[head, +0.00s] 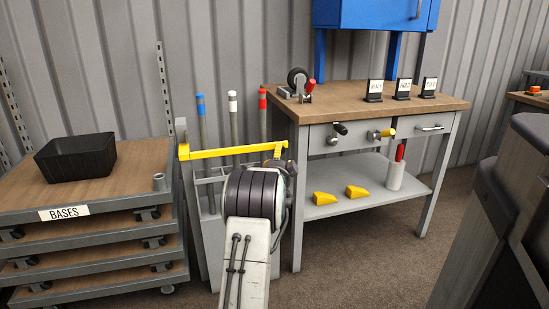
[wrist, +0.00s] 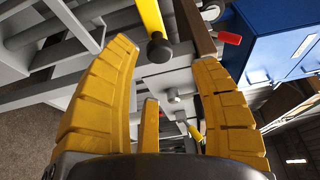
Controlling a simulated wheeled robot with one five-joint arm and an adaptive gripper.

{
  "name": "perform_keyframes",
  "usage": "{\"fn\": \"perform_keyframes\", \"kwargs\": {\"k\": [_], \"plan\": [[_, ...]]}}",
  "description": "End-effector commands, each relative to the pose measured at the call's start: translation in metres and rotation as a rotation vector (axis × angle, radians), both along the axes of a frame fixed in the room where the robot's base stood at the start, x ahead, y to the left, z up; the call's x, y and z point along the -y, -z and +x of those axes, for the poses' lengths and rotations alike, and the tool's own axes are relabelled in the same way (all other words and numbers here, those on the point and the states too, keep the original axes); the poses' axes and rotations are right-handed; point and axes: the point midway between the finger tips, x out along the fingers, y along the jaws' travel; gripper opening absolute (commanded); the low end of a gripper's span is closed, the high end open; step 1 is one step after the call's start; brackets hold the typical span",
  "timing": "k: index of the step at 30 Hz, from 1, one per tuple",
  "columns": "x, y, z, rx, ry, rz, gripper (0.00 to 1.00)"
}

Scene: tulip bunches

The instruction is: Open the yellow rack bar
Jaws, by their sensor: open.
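The yellow rack bar (head: 225,151) runs level across the front of a grey rack, before three poles with blue, white and red tops. Its left end turns up at a grey post. In the wrist view the yellow bar (wrist: 148,16) comes in from the top and ends near a dark round knob (wrist: 160,48). My gripper (wrist: 155,32) is open, its yellow fingers on either side of the bar end and knob, with gaps visible. In the head view my wrist hides most of the gripper, near the bar's right end.
A workbench (head: 365,95) with drawers and a lower shelf stands just right of the rack. A cart stack (head: 100,203) labelled BASES, with a black bin (head: 76,157) on top, stands left. Bare floor (head: 360,265) lies in front of the bench.

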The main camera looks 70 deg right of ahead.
Motion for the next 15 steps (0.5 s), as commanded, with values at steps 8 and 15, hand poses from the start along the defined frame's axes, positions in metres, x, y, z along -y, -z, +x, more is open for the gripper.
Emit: {"fn": "perform_keyframes", "kwargs": {"k": [8, 15], "plan": [[0.024, 0.001, 0.007, -0.001, -0.001, 0.0, 0.57], [0.045, 0.001, 0.012, -0.002, -0.001, 0.0, 0.57]]}}
